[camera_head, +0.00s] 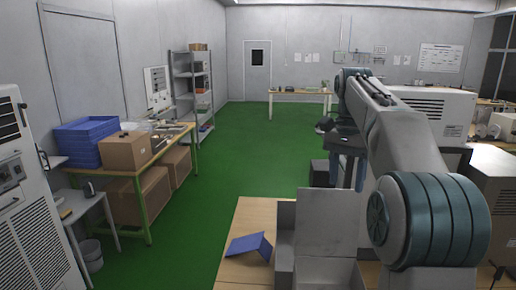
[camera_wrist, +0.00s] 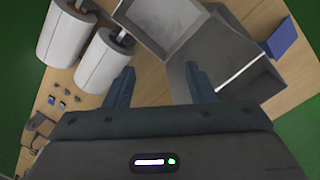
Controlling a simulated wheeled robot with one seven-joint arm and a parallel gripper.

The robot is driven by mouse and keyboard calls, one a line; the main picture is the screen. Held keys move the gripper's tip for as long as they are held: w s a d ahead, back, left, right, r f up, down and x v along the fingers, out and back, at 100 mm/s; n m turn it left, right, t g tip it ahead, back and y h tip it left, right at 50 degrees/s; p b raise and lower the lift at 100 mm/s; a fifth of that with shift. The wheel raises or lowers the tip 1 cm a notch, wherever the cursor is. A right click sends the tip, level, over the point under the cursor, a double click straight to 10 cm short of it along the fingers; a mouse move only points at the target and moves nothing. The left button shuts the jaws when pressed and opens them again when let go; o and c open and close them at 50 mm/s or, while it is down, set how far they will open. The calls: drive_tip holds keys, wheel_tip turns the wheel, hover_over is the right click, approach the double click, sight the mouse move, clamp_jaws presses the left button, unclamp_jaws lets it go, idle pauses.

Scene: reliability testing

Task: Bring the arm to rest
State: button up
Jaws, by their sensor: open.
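My arm reaches forward over the wooden table (camera_head: 243,218) in the head view, with its upper links at the right. My gripper (camera_head: 348,170) hangs pointing down beyond the grey box. In the wrist view my gripper (camera_wrist: 160,84) has its two blue-grey fingers spread apart, with nothing between them but bare tabletop beneath. The open grey box (camera_head: 318,225) stands on the table; in the wrist view the box (camera_wrist: 228,60) lies just beyond and right of the fingers. I cannot tell how high the fingers are above the table.
A blue angled piece (camera_head: 250,246) lies left of the box. Two white cylinders (camera_wrist: 103,62) and several small parts (camera_wrist: 62,98) are on the table, left in the wrist view. A bench with blue crates (camera_head: 88,138) stands left. Green floor (camera_head: 225,160) is clear between.

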drive_tip(key=s+a+f+n+t+b, duration=0.2)
drive_tip(key=s+f+n, duration=0.3)
drive_tip(key=s+f, duration=0.6)
drive_tip(key=s+a+f+n+t+b, duration=0.3)
drive_tip(key=s+f+n+b, duration=0.1)
drive_tip(key=s+f, duration=0.8)
drive_tip(key=shift+s+a+f+n, duration=0.15)
drive_tip(key=shift+s+f+n, duration=0.15)
drive_tip(key=shift+s+n, duration=0.2)
drive_tip(key=c, duration=0.3)
drive_tip(key=shift+a, duration=0.1)
